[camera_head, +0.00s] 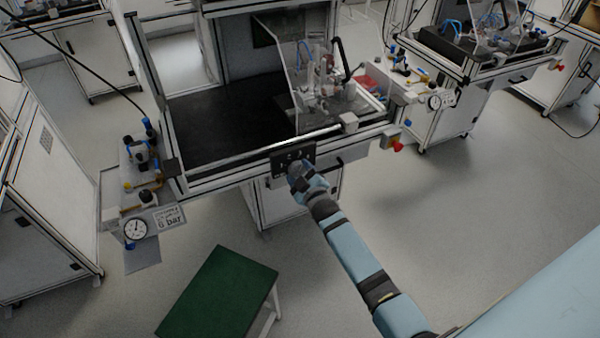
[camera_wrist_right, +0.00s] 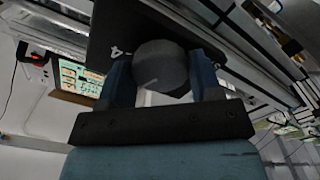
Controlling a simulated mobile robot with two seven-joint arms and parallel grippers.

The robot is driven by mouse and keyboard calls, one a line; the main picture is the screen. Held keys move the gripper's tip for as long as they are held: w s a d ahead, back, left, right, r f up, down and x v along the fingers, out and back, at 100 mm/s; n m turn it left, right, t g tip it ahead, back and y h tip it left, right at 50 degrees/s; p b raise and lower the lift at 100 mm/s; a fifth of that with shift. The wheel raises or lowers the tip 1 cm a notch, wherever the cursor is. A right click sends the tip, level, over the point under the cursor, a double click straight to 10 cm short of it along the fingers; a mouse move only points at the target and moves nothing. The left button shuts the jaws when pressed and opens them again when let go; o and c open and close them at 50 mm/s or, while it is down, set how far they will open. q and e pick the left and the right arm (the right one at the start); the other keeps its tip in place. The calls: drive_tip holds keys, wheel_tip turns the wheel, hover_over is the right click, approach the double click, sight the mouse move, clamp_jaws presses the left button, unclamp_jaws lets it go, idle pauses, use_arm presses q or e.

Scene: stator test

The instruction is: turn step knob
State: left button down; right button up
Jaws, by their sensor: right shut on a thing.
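The step knob (camera_wrist_right: 160,68) is a dark grey, faceted round knob with a light pointer line, on a black panel (camera_wrist_right: 115,25) with light markings. In the head view the black panel (camera_head: 306,156) sits on the front edge of the workstation. My right gripper (camera_wrist_right: 160,85) is shut on the knob, one finger on each side of it in the right wrist view. In the head view my right gripper (camera_head: 298,172) is at the panel and hides the knob. My left gripper is in neither view.
The workstation has a black worktop (camera_head: 225,120) and a clear guard (camera_head: 335,80) over a fixture. A pressure gauge (camera_head: 135,228) is at its left, and a red emergency button (camera_head: 398,147) at its right. A green-topped table (camera_head: 220,295) stands in front. Floor at the right is clear.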

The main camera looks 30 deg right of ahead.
drive_tip(key=o, duration=0.9)
drive_tip(key=shift+s, duration=0.1)
drive_tip(key=s, duration=1.3)
drive_tip(key=shift+s+a, duration=0.35)
drive_tip(key=shift+a, duration=0.05)
drive_tip(key=s+a+r+m+g+y+p, duration=0.1)
drive_tip(key=s+a+g+p, duration=0.1)
drive_tip(key=s, duration=0.4)
drive_tip(key=s+a+r+m+g+y+p, duration=0.1)
drive_tip(key=s+a+m+g+p, duration=0.1)
drive_tip(key=s+a+p, duration=0.2)
drive_tip(key=s+a+r+m+g+y+p, duration=0.1)
drive_tip(key=s+a+r+g+y+p, duration=0.1)
drive_tip(key=s, duration=0.7)
drive_tip(key=shift+a+g+p, duration=0.5)
drive_tip(key=shift+a+p, duration=0.55)
drive_tip(key=shift+a, duration=0.65)
